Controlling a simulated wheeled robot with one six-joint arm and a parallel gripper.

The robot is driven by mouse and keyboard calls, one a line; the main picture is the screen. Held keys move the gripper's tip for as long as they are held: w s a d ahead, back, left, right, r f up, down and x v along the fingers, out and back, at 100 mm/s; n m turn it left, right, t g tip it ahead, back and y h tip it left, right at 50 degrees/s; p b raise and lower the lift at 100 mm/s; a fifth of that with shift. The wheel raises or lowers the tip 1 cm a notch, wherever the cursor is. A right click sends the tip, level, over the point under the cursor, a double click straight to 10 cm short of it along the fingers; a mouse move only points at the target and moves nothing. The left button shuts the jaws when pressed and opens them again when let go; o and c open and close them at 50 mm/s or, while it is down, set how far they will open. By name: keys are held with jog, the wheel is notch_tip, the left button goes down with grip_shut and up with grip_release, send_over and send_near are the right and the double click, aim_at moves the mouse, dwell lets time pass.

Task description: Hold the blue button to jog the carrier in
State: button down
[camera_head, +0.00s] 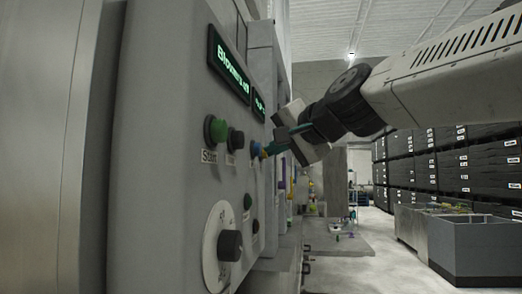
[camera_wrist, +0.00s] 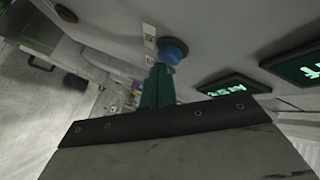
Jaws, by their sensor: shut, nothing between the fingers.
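The blue button (camera_head: 255,149) is on the grey control panel (camera_head: 165,120) in the head view, right of a green button and a black button. It also shows in the wrist view (camera_wrist: 173,49) as a round blue cap near the top centre. My gripper (camera_head: 269,150) reaches in from the right with its teal fingers shut and empty. In the wrist view its fingertips (camera_wrist: 158,70) are right at the lower left edge of the blue button. I cannot tell whether they touch it. The carrier cannot be made out.
The panel also holds a green button (camera_head: 215,129), a black button (camera_head: 236,140), a rotary knob (camera_head: 229,245) and a lit green display (camera_head: 229,70). Grey bins (camera_head: 468,245) and dark stacked crates (camera_head: 450,165) stand at the right.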

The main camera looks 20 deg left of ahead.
jog(key=shift+s+a, duration=0.1)
jog(key=shift+a, duration=0.35)
dwell(1.4)
jog(key=shift+d, duration=0.1)
dwell(4.0)
jog(key=shift+w+d, duration=0.2)
jog(key=shift+d, duration=0.6)
jog(key=shift+w+d, duration=0.2)
jog(key=shift+d, duration=0.6)
jog(key=shift+w+d, duration=0.2)
jog(key=shift+d, duration=0.6)
jog(key=shift+w+d, duration=0.2)
jog(key=shift+d, duration=0.6)
